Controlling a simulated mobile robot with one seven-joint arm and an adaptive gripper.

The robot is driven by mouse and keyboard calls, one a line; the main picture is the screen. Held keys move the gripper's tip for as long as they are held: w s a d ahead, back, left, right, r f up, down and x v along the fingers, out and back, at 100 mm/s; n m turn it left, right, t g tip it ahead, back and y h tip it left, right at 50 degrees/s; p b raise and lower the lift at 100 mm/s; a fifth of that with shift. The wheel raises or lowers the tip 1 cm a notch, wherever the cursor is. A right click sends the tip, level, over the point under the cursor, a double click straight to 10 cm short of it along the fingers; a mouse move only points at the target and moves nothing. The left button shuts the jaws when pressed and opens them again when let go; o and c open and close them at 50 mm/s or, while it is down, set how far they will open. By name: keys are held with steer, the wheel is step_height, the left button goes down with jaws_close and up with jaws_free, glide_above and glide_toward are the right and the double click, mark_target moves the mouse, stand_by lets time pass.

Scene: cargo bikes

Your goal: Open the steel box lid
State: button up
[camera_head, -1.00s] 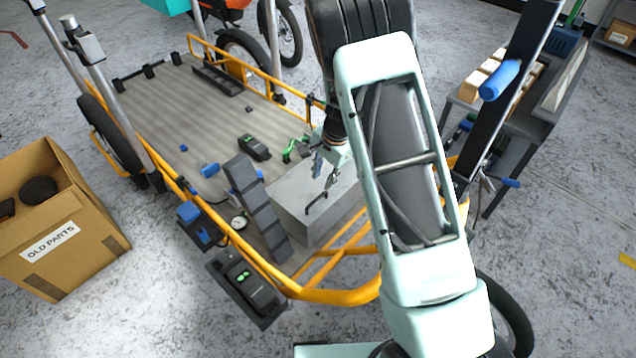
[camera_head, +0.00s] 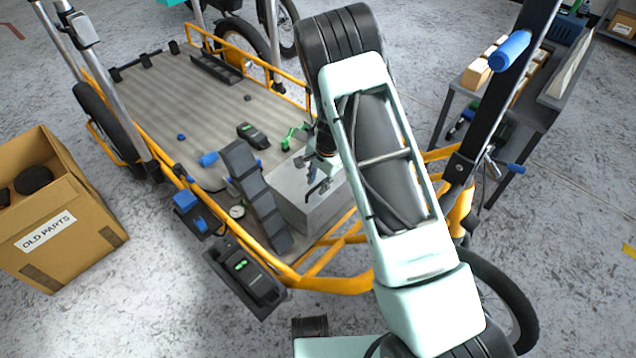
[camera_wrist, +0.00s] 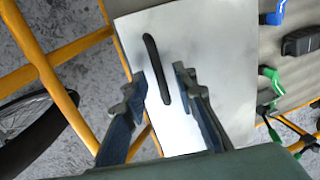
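The steel box (camera_head: 308,203) is a plain grey metal box at the near end of the cargo bike's bed, its lid (camera_wrist: 215,70) down. A dark bar handle (camera_wrist: 156,68) runs along the lid near one edge; it also shows in the head view (camera_head: 318,190). My gripper (camera_wrist: 157,82) is open, with a blue-padded finger on each side of the handle's near end in the wrist view. In the head view my gripper (camera_head: 318,175) is just above the lid at the handle. I cannot tell whether the fingers touch the handle or lid.
Yellow frame rails (camera_head: 330,280) edge the bed around the box. A dark segmented strip (camera_head: 258,195) lies left of the box. A green clamp (camera_head: 292,137) and black device (camera_head: 252,133) lie behind it. A cardboard box (camera_head: 60,220) stands left; a grey bench (camera_head: 535,112) stands right.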

steer(key=shift+c, duration=0.3)
jaws_close()
